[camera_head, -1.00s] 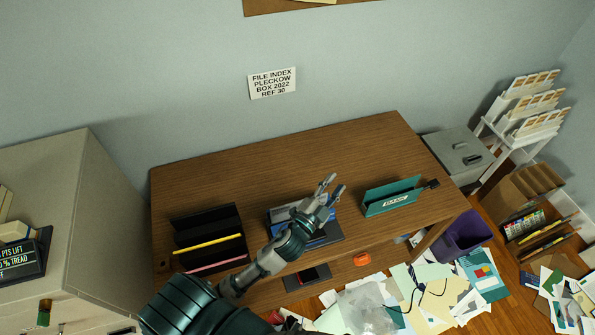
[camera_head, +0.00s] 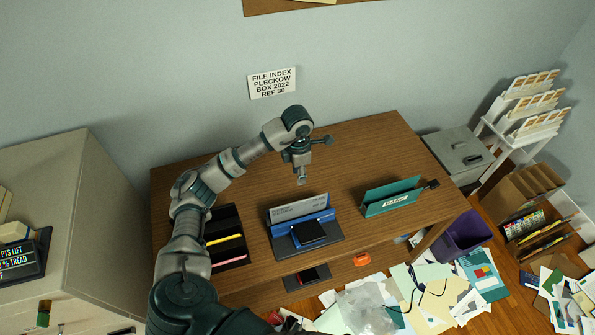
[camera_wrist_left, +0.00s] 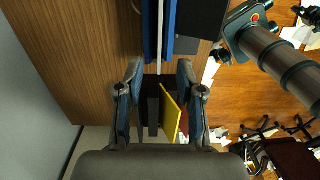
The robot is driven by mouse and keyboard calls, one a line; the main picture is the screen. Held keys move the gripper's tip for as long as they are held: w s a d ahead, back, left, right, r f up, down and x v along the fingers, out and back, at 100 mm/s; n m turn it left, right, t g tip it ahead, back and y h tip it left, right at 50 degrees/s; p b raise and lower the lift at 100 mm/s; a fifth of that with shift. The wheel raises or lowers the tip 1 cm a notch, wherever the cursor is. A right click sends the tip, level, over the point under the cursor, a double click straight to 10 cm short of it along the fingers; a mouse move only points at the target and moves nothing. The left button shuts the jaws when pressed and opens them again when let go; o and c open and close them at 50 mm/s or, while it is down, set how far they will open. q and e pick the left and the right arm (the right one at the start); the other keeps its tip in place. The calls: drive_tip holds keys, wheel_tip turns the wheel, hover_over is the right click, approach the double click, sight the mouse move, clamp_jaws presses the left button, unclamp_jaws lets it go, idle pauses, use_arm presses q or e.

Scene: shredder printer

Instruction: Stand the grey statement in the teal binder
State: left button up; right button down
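The grey statement (camera_head: 300,207) stands upright in a blue holder (camera_head: 316,217) on the desk. In the left wrist view its thin pale edge (camera_wrist_left: 160,35) runs between the holder's blue walls (camera_wrist_left: 150,30). The teal binder (camera_head: 391,197), labelled BANK, stands on the desk to the right of the blue holder. My left gripper (camera_head: 302,180) points down just above and behind the statement. In the left wrist view its fingers (camera_wrist_left: 159,70) are apart, with nothing held between them, roughly in line with the statement's edge. My right gripper is not in view.
A black sorter (camera_head: 225,232) with yellow and pink files stands left of the blue holder. A dark pad (camera_head: 308,232) lies in front of the statement. A purple bin (camera_head: 466,234) and scattered papers are on the floor. The desk behind the binder is clear.

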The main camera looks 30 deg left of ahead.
use_arm(q)
hover_over(299, 202)
wheel_tip(299, 202, down, 8)
drive_tip(key=shift+w+d+r+p, duration=0.1)
drive_tip(key=shift+d+r+p, duration=0.05)
drive_tip(key=shift+r+p, duration=0.15)
drive_tip(key=f, duration=0.9)
drive_tip(key=shift+a+p, duration=0.35)
drive_tip(key=shift+a, duration=0.05)
drive_tip(key=shift+d+f, duration=0.25)
drive_tip(key=shift+f, duration=0.05)
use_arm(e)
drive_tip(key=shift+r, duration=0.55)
use_arm(q)
drive_tip(key=shift+c, duration=0.2)
drive_tip(key=c, duration=0.4)
drive_tip(key=shift+a, duration=0.15)
clamp_jaws()
drive_tip(key=shift+r, duration=0.1)
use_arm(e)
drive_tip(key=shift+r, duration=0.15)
